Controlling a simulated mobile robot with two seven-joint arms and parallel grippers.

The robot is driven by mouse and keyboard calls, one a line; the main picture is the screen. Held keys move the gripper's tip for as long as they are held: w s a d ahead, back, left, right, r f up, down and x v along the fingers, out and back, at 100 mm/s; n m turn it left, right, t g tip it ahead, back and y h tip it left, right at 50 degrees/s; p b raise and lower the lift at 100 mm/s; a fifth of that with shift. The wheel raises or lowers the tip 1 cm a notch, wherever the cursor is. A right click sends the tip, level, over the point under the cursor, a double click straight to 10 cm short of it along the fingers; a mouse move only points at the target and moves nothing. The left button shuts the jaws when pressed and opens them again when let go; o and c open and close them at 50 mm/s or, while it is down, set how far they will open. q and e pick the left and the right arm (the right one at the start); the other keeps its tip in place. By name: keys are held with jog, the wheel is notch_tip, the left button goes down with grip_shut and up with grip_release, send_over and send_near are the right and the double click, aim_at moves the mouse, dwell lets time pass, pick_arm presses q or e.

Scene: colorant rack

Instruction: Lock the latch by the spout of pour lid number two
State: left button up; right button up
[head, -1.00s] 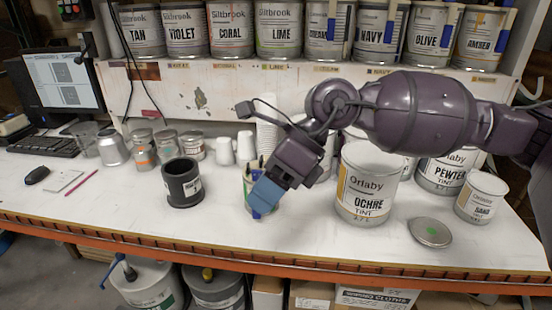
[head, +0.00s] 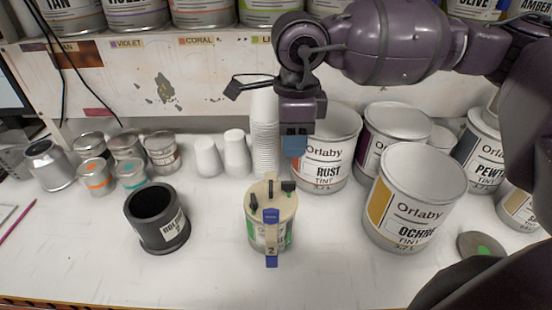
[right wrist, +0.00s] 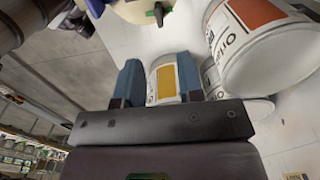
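Pour lid number two (head: 285,198) is the round cream lid on a small can (head: 257,238) in the middle of the bench. A blue and tan strip marked 2 (head: 271,240) hangs down its front. Several small black parts stand up on the lid; I cannot tell which is the spout latch. My right gripper (head: 294,146) is above and behind the lid, apart from it, fingers pointing down. In the right wrist view its blue fingers (right wrist: 160,78) are apart with nothing between them. A cream lid edge (right wrist: 138,10) shows at that view's top. My left gripper is out of view.
A black cup (head: 150,222) stands left of the lidded can. The Ochre can (head: 412,195) stands to its right, the Rust can (head: 325,150) behind. White cup stacks (head: 236,155) and small tins (head: 161,152) are at the back. The bench front is clear.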

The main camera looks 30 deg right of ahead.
aim_at(291, 182)
notch_tip(291, 182, down, 11)
jog(key=shift+r+p, duration=0.2)
jog(key=shift+p, duration=0.2)
dwell(0.4)
grip_shut()
